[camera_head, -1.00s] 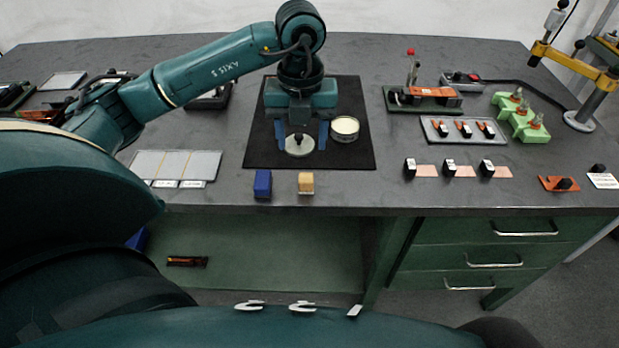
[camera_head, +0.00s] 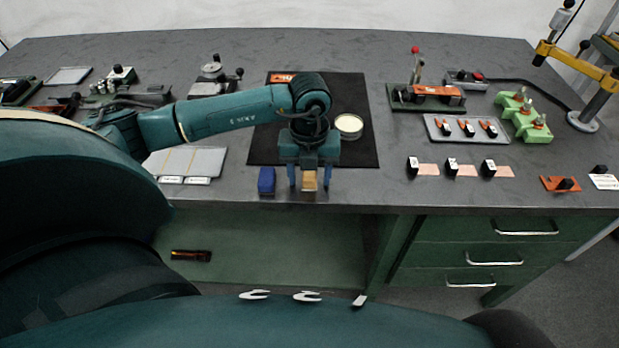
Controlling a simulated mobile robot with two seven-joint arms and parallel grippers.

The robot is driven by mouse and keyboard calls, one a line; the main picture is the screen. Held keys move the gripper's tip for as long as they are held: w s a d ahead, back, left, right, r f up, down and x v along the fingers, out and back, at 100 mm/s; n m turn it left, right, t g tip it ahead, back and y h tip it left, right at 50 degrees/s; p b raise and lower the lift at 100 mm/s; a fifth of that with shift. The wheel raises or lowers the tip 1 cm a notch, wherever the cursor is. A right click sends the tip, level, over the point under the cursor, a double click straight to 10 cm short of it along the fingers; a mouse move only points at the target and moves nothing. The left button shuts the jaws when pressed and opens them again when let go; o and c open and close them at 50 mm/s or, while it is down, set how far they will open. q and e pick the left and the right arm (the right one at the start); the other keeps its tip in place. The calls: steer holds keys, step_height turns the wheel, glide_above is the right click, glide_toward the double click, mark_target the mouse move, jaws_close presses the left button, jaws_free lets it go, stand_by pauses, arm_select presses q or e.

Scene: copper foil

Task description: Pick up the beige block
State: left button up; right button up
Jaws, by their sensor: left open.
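The beige block (camera_head: 309,181) stands near the front edge of the grey table, just in front of the black mat (camera_head: 358,152). My left gripper (camera_head: 309,186) is over it, pointing down and open. Its two blue fingers are on either side of the block, and the gripper body hides part of the block's top and back. I cannot tell whether the fingers touch it. A blue block (camera_head: 266,180) stands just to the left of the left finger. My right gripper is not in view.
A round tin (camera_head: 348,125) sits on the mat behind the gripper. A grey panel tray (camera_head: 187,163) lies to the left. Black clips with copper strips (camera_head: 464,169) lie to the right. The table's front edge (camera_head: 360,209) is close to the block.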

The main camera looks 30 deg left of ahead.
mark_target(310, 173)
arm_select(q)
steer(key=c, duration=1)
steer(key=shift+c, duration=0.2)
steer(key=shift+r, duration=0.15)
step_height(310, 173, up, 10)
steer(key=shift+f+b, duration=0.1)
steer(key=shift+b, duration=0.3)
steer(key=o, duration=0.3)
steer(key=shift+c, duration=1.2)
